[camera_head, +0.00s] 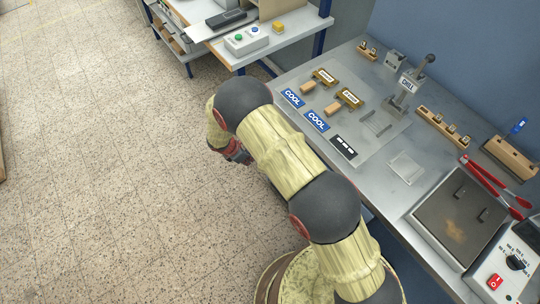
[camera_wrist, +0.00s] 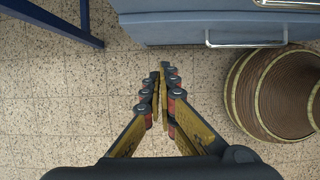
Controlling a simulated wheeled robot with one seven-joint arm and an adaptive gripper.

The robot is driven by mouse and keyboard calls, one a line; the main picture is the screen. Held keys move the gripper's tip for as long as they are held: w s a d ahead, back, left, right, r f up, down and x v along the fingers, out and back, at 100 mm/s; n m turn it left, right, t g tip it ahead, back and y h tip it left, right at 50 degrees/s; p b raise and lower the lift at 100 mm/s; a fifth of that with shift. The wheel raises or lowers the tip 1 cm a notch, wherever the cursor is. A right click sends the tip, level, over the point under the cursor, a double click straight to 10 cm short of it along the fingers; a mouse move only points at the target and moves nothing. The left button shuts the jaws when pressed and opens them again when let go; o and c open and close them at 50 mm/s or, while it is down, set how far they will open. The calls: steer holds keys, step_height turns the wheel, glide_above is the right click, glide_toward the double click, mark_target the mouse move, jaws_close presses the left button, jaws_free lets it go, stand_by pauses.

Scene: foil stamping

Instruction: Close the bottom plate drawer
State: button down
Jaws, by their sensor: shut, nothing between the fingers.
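In the wrist view a blue-grey drawer front (camera_wrist: 175,30) with a silver bar handle (camera_wrist: 245,43) spans the top edge. I take it for the bottom plate drawer; how far it stands out cannot be told. A second silver handle (camera_wrist: 290,3) shows at the top right corner, cut off. My gripper (camera_wrist: 163,68) is shut and empty. Its fingertips point towards the drawer front, left of the bar handle, with floor showing between them and the drawer in the picture. In the head view my arm and the bench top hide the drawers, and the fingertips are hidden.
A blue table leg (camera_wrist: 85,20) stands left of the drawer. The speckled floor (camera_head: 100,160) is clear.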

steer(key=w+d+f+b, duration=0.4)
steer(key=d+f, duration=0.2)
steer(key=f, duration=0.3)
steer(key=shift+d+b, duration=0.15)
steer(key=shift+b, duration=0.25)
steer(key=shift+w, duration=0.1)
steer(key=shift+w+d, duration=0.7)
steer(key=shift+d, duration=0.3)
steer(key=shift+a, duration=0.1)
